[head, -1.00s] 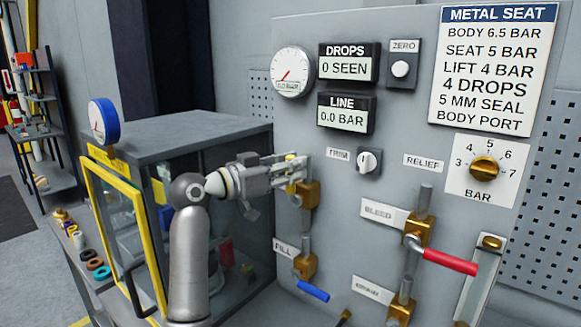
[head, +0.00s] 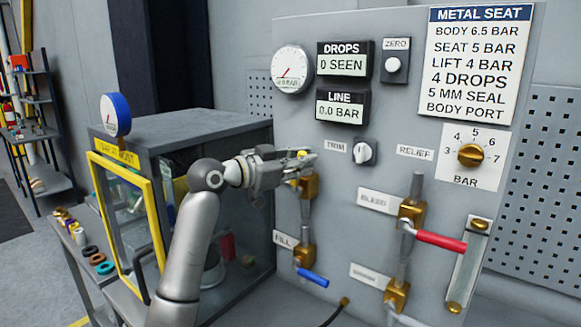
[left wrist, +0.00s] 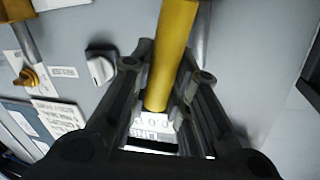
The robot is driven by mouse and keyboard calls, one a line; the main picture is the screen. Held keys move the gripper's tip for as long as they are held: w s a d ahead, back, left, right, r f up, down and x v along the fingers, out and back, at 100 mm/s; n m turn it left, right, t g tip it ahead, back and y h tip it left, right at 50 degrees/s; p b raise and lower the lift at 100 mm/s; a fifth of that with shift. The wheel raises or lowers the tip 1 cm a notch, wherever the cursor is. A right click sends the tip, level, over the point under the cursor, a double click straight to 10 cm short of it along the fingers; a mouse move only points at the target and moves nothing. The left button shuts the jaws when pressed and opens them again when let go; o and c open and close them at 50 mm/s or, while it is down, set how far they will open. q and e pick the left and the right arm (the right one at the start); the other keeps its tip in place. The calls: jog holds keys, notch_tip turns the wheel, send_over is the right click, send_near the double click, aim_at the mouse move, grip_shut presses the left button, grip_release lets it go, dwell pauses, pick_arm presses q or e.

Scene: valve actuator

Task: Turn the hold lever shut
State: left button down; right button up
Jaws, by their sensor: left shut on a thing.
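The hold lever (left wrist: 172,55) is a yellow bar in the left wrist view, running down between the two dark fingers of my left gripper (left wrist: 158,105). In the head view my left gripper (head: 305,159) is at the upper left brass valve (head: 308,187) on the grey panel. Its fingers are shut on the lever and cover most of it there; only a little yellow shows. A white label (left wrist: 153,122) lies beyond the lever's end, partly hidden. My right gripper is not in view.
Below are the fill valve with its blue lever (head: 312,277) and the bleed valve with its red lever (head: 440,240). The trim knob (head: 364,151) is just right of the gripper. A yellow-framed cabinet (head: 97,200) stands left, close to my arm. The line display (head: 343,108) reads 0.0 bar.

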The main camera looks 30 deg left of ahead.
pick_arm(q)
jog(key=shift+d+f+m, duration=0.2)
jog(key=shift+d+m, duration=0.25)
jog(key=shift+m, duration=0.05)
jog(key=d+f+m+g+y+p, duration=0.1)
jog(key=d+f+m+y+p, duration=0.3)
jog(key=f+m, duration=0.4)
jog(key=d+m, duration=0.1)
jog(key=m, duration=0.2)
jog(key=shift+s+d+f+y+p, duration=0.3)
jog(key=shift+p, duration=0.05)
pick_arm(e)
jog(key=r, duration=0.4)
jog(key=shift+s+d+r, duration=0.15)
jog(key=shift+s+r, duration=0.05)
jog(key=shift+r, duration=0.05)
pick_arm(q)
jog(key=shift+f, duration=0.1)
jog(key=c, duration=1.3)
grip_release()
jog(key=shift+c, duration=0.2)
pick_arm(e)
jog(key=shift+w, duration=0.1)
